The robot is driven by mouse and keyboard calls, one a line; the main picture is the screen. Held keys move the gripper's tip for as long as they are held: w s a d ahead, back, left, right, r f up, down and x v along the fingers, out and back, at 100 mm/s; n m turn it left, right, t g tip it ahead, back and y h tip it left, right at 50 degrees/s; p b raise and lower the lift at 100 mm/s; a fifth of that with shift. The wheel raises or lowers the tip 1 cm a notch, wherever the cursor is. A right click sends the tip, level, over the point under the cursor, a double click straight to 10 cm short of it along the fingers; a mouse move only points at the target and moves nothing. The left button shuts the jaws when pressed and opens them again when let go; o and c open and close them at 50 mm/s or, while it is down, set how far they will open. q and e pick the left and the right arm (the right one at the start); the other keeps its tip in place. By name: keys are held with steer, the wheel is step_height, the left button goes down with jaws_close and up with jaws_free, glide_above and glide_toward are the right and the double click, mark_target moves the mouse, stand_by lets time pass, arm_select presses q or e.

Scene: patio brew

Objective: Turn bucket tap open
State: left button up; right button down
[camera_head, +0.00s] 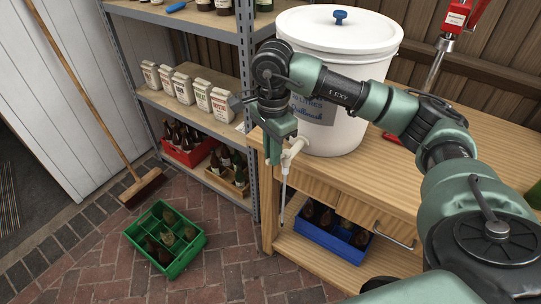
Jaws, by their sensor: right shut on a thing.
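A white lidded bucket (355,62) with a blue knob on its lid stands on the wooden bench (490,157). A pale tap (291,152) sticks out low on the bucket's left side, over the bench's edge. A thin tube (284,190) hangs down from it. My right gripper (272,150) points down at the tap and is shut on part of it. The fingers and wrist hide the tap's handle, so its turn position cannot be told. My left gripper is out of view.
A green crate (187,262) with several bottles stands on the brick floor. A blue crate (348,247) sits on the bench's lower shelf. A grey shelf rack (246,75) with bags and bottle crates stands left of the bench. A broom (140,187) leans on the wall.

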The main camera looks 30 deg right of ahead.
steer(key=shift+s+d+r+n+b, duration=0.1)
steer(key=shift+s+n+b, duration=0.2)
steer(key=shift+n+b, duration=0.4)
steer(key=shift+s+d+n+b, duration=0.1)
steer(key=shift+s+n+b, duration=0.2)
steer(key=shift+n, duration=0.7)
steer(key=c, duration=1.5)
jaws_free()
steer(key=shift+a, duration=0.1)
step_height(320, 180, up, 8)
steer(key=shift+f, duration=0.1)
